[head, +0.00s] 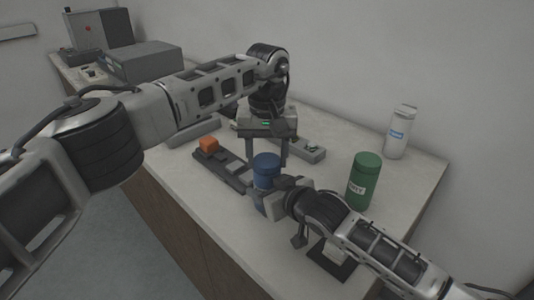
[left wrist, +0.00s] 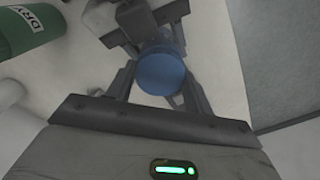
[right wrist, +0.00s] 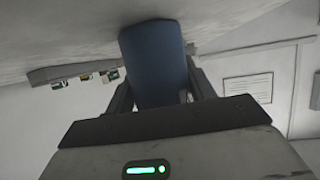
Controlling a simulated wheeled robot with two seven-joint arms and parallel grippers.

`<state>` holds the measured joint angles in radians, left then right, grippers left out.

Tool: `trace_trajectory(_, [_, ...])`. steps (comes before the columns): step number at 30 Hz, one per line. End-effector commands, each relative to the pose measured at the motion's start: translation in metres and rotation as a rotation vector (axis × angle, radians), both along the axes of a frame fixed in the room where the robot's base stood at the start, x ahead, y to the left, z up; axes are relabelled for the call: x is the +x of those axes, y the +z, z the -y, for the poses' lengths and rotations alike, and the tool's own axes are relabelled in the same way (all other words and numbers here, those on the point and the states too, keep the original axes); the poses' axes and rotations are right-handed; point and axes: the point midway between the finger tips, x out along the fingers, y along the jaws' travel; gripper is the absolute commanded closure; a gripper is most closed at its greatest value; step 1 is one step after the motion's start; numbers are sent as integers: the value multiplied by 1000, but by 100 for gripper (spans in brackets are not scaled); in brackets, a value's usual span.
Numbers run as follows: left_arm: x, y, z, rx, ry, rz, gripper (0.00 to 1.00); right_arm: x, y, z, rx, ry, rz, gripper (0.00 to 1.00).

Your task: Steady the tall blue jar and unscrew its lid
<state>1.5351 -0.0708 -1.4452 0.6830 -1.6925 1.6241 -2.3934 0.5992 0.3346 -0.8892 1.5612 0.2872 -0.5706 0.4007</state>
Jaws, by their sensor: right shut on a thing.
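The tall blue jar (head: 265,183) stands upright near the middle of the bench, its round blue lid (head: 265,160) on top. My right gripper (head: 268,204) is shut on the jar's body, low on its side. In the right wrist view the jar (right wrist: 155,65) fills the space between the fingers. My left gripper (head: 266,157) points down over the jar from above, its fingers apart. In the left wrist view the lid (left wrist: 160,72) shows between these fingers, which look open. Contact with the lid cannot be made out.
A green jar (head: 362,180) labelled DRY and a white bottle (head: 400,133) stand to the right. An orange block (head: 208,144) sits on a dark tray (head: 232,172) to the left. A grey instrument box (head: 147,62) is at the back left. A black mat (head: 327,263) lies near the front.

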Motion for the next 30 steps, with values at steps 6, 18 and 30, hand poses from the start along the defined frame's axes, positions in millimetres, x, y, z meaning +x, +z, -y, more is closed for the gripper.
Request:
trace_trajectory(6, [0,0,-1,1,42,0,76,0,-1,1,-1,-1,-1,100])
trace_trajectory(18, [0,1,-1,0,934,0,76,0,-1,1,-1,-1,-3,100])
trace_trajectory(30, [0,1,-1,0,1487,0,76,0,-1,1,-1,-3,-3,100])
